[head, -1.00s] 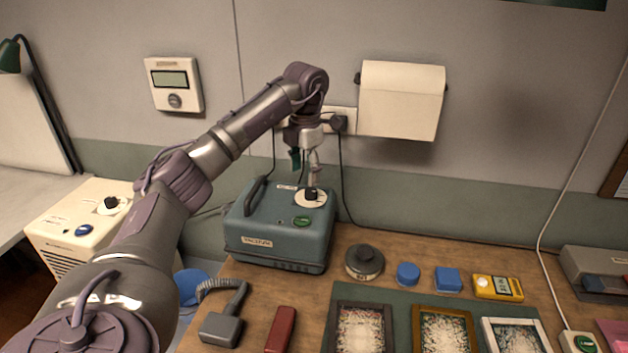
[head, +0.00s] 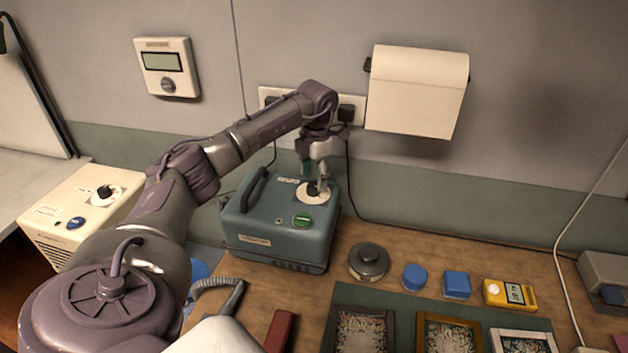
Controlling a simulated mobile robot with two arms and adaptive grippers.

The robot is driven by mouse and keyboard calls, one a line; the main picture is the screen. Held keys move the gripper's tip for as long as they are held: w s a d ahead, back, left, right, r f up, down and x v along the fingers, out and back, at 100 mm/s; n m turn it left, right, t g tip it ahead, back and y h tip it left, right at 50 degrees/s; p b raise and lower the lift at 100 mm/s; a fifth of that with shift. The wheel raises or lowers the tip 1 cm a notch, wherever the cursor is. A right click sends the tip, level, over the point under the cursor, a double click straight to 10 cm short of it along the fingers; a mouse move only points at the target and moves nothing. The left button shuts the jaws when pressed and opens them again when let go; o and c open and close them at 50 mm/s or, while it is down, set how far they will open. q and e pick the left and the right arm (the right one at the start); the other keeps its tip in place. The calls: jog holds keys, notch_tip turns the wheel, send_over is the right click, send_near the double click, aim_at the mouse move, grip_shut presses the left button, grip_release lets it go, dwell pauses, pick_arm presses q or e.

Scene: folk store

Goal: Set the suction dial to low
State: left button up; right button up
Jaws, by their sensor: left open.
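The suction dial (head: 313,191) is a black knob on a round white plate on top of a blue-green box-shaped machine (head: 262,222). The machine also has a carry handle at its left and a green oval button (head: 302,221). My left gripper (head: 317,180) is open and points down at the dial, its fingers around or just beside the knob. The fingers hide part of the dial, so I cannot tell its setting or whether they touch it. My right gripper is not in view.
A hose tool (head: 217,290) and a red bar (head: 279,331) lie in front of the machine. A round grey object (head: 368,262), blue pieces (head: 415,277) and a yellow meter (head: 509,294) stand to the right. A beige unit (head: 75,215) with its own dial is at left.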

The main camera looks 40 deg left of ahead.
aim_at(314, 185)
pick_arm(q)
notch_tip(314, 185, down, 2)
jog(key=shift+w+f, duration=0.1)
jog(key=shift+f, duration=0.4)
jog(key=shift+a, duration=0.1)
jog(key=shift+c, duration=1.4)
jog(key=c, duration=0.9)
jog(key=shift+o, duration=0.2)
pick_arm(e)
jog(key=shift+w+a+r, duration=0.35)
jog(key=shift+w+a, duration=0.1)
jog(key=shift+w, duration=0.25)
